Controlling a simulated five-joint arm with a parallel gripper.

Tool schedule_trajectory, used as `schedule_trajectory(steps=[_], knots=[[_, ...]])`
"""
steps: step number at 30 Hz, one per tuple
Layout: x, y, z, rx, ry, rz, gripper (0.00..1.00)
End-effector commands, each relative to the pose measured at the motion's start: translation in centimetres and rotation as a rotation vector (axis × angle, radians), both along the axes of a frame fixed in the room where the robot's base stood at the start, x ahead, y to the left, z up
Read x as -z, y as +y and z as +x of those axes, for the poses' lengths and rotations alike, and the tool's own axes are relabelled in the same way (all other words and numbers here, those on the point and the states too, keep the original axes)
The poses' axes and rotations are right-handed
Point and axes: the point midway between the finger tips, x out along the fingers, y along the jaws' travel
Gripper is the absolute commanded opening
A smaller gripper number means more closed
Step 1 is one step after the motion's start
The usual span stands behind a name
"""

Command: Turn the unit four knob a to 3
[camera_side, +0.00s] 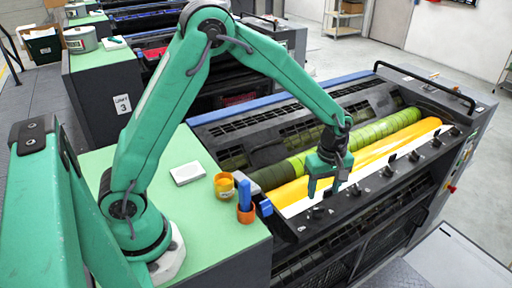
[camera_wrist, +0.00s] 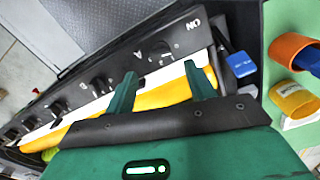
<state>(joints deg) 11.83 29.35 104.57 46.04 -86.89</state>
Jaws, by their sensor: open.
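Knob A is a small black knob (camera_wrist: 160,48) on the dark panel strip, next to a white letter A in the wrist view. In the side view the nearest knob of the row (camera_side: 317,212) appears to be it. Its setting is too small to read. My gripper (camera_side: 325,195) hangs above the near end of the strip, its fingers pointing down, open and empty. In the wrist view the gripper's fingertips (camera_wrist: 160,70) are spread apart, with knob A showing just beyond the gap between them. Neither finger visibly touches it.
More black knobs (camera_wrist: 97,85) line the panel strip. A yellow roller (camera_side: 400,147) and green roller (camera_side: 375,137) run behind it.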

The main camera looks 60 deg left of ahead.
Motion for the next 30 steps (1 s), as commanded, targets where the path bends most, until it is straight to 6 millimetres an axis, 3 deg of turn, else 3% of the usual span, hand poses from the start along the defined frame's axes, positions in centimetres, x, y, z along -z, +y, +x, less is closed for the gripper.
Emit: schedule_trajectory(steps=[16,30], knots=[[6.1,0.0,-0.1,0.001,0.004,0.001,0.55],[7.0,0.0,-0.1,0.001,0.001,0.000,0.55]])
